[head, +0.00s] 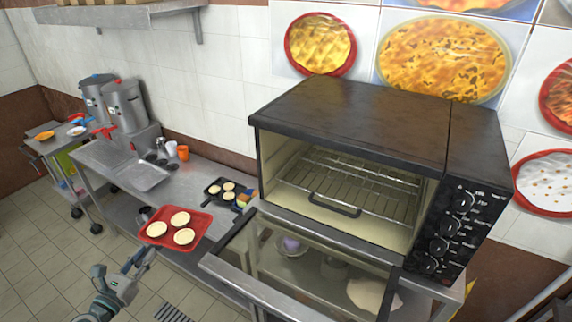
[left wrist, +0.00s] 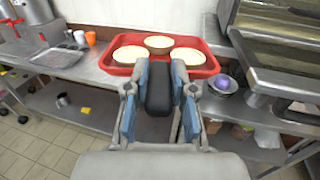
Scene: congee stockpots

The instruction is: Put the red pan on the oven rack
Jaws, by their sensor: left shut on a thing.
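The red pan (head: 203,224) holds three pale round dough pieces (head: 180,218) and appears level, in front of the steel counter. My left gripper (head: 140,258) is shut on the pan's dark handle, which also shows between its fingers in the left wrist view (left wrist: 159,88). The oven (head: 350,125) stands to the right with its glass door (head: 300,262) folded down. The wire oven rack (head: 355,188) shows inside and looks empty, with a dark handle-like bar at its front. The pan is outside the oven, to its left. My right gripper is not in view.
A black pan with pale rounds (head: 222,190) sits on the counter left of the oven. Two steel stockpots (head: 124,103) stand farther left, near an orange cup (head: 183,152). The lowered door juts out in front of the oven. Open tiled floor (head: 45,265) lies at left.

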